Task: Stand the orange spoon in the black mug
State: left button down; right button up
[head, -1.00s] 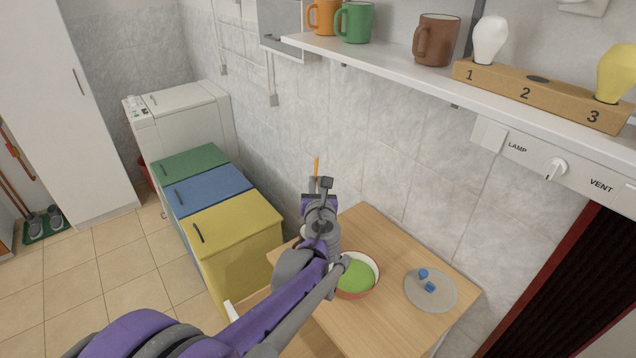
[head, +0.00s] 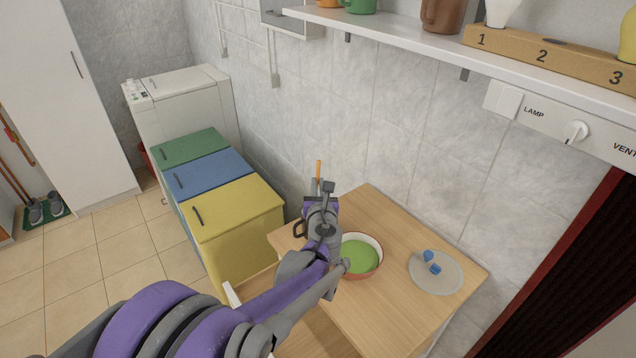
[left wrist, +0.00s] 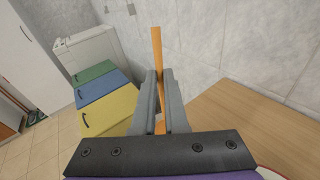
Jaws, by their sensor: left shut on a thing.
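The orange spoon (head: 318,170) is upright in my left gripper (head: 321,192), with its thin end sticking up above the fingers. In the left wrist view the spoon (left wrist: 157,50) stands between the two grey fingers (left wrist: 160,88), which are shut on it. The spoon's lower end is hidden. A dark handle (head: 298,229), which looks like the black mug's, shows just left of the gripper at the table's far left. The rest of the mug is hidden behind my arm, so I cannot tell whether the spoon is over it. My right gripper is out of view.
A yellow-lidded bin (head: 235,220) stands left of the table. A shelf (head: 400,35) runs above along the wall.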

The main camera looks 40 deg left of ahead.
pick_arm(q)
jog(key=shift+f+b, duration=1.1)
jog(key=shift+f, duration=0.75)
jog(key=c, duration=0.9)
grip_release()
jog(key=v, duration=1)
jog(key=shift+s+d, duration=0.25)
jog(key=shift+s, duration=0.05)
